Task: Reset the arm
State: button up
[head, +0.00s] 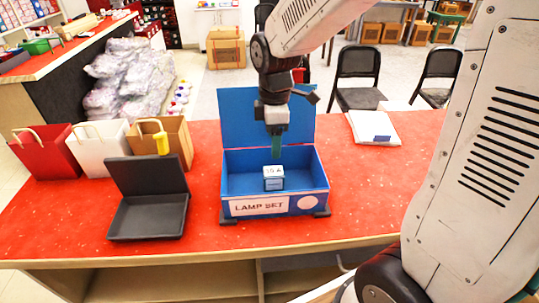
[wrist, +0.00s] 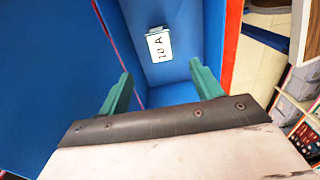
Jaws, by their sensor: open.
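My gripper (head: 276,155) points down over the blue lamp set box (head: 250,208) in the head view. In the wrist view my gripper (wrist: 160,70) shows two green fingers spread apart with nothing between them. A small white and blue block (head: 273,184) marked "10 A" rests inside the box, just below the fingers in the head view. In the wrist view the block (wrist: 160,45) lies on the blue floor, beyond the fingertips and apart from them. The box's lid stands open at the back.
A dark open case (head: 148,215) sits left of the box on the red counter (head: 360,200). Red (head: 52,155), white (head: 100,145) and brown (head: 175,135) bags stand at the back left. White papers (head: 373,128) lie at the back right. The counter right of the box is clear.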

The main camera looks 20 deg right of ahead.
jog(key=shift+r, duration=0.55)
jog(key=s+d+r+m, duration=0.1)
jog(key=s+r+m, duration=0.1)
jog(key=s+m, duration=0.2)
jog(key=s+d+r+m+t, duration=0.1)
jog(key=s+r+m, duration=0.2)
jog(key=s, duration=0.7)
jog(key=s+d+r+m, duration=0.1)
jog(key=s+r+m, duration=0.2)
jog(key=s+m, duration=0.4)
jog(key=shift+s+r, duration=0.25)
jog(key=shift+s, duration=0.25)
